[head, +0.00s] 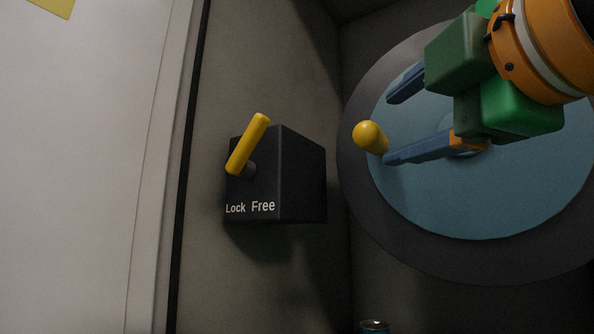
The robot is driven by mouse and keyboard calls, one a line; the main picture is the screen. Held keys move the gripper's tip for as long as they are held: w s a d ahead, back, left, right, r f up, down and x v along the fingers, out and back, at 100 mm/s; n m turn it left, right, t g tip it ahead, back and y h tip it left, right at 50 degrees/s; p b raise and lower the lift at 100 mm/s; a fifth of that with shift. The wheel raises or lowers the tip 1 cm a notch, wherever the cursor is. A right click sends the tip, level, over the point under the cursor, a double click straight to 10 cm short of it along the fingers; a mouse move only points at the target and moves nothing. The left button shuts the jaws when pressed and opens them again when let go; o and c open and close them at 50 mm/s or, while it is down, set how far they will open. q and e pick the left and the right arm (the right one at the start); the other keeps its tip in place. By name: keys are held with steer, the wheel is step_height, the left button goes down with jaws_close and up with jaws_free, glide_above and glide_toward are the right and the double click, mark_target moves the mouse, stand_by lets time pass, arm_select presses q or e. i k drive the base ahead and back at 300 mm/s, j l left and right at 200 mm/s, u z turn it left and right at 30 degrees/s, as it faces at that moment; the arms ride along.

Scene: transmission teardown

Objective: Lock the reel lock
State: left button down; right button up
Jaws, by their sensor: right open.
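The reel lock is a black box (290,175) on the grey wall, marked "Lock" on the left and "Free" on the right. Its yellow lever (248,145) points up and leans to the right. My right gripper (388,127) is to the right of the box, in front of the blue reel disc (440,215). Its two blue fingers are apart and point left. A yellow knob (369,137) shows close to the lower fingertip; I cannot tell whether they touch. My left gripper is not in view.
A dark grey ring (365,215) surrounds the blue disc. A pale panel (80,180) with a dark edge fills the left side. The top of a small cylindrical object (375,326) shows at the bottom edge.

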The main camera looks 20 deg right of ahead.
mark_target(239, 165)
steer(key=k+j, duration=1.1)
steer(key=k, duration=0.2)
